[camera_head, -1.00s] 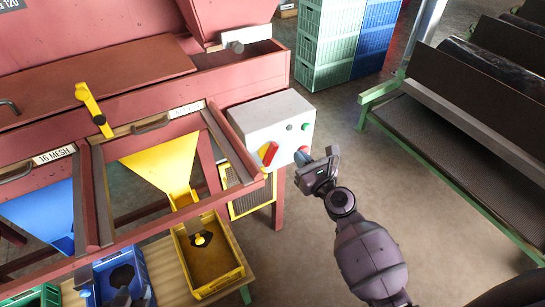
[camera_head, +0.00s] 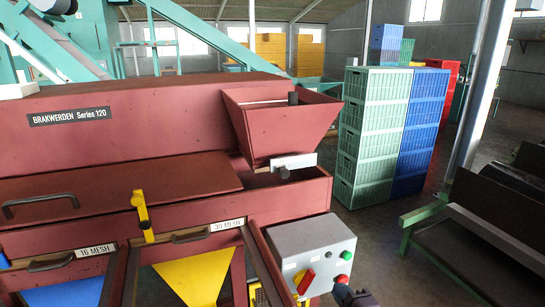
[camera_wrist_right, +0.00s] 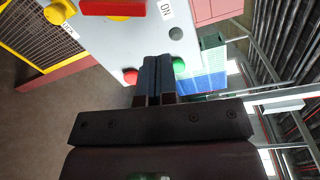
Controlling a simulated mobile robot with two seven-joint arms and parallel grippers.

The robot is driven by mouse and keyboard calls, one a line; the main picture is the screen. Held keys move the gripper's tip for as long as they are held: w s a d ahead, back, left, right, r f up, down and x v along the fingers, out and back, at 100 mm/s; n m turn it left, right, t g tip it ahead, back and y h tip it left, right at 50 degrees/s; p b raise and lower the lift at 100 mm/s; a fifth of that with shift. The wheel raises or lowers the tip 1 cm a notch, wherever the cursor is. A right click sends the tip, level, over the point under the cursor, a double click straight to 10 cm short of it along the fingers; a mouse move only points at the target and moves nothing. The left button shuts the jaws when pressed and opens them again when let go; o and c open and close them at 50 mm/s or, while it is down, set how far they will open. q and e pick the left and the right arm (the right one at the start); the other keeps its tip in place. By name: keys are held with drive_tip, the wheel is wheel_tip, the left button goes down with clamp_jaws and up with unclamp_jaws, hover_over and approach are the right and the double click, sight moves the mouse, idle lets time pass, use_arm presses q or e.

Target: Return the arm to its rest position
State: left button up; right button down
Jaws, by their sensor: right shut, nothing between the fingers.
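My right gripper (camera_head: 350,294) shows only in part at the bottom edge of the head view, just below the grey control box (camera_head: 312,240). In the right wrist view the two dark fingers (camera_wrist_right: 153,66) are shut together with nothing between them. They point toward the face of the control box (camera_wrist_right: 125,40), between a red button (camera_wrist_right: 130,76) and a green button (camera_wrist_right: 179,65). I cannot tell whether the fingertips touch it. My left gripper is in neither view.
The red sorter (camera_head: 110,130) with its hopper (camera_head: 280,120) fills the left. Stacked green crates (camera_head: 372,140) and blue crates (camera_head: 420,125) stand behind. A green-framed conveyor (camera_head: 480,250) is at right. Floor is clear between it and the box.

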use_arm(q)
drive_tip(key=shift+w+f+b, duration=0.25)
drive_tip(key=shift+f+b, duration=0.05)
drive_tip(key=shift+b, duration=0.35)
use_arm(e)
drive_tip(key=s+d+f+n+g+h, duration=0.1)
drive_tip(key=s+d+f+n+h, duration=0.1)
drive_tip(key=s+n, duration=0.4)
drive_tip(key=s+d+f+n+g+h, duration=0.2)
drive_tip(key=s+d+f+n, duration=0.3)
drive_tip(key=s, duration=0.5)
drive_tip(key=s+d+f+n+g+h, duration=0.1)
drive_tip(key=s+d+f+n+h, duration=0.1)
drive_tip(key=s+d+f+n, duration=0.2)
drive_tip(key=s+f+n, duration=0.2)
drive_tip(key=s+f, duration=0.1)
drive_tip(key=s, duration=0.1)
drive_tip(key=shift+f+n+g, duration=0.25)
drive_tip(key=shift+n+g, duration=0.05)
drive_tip(key=shift+d, duration=0.1)
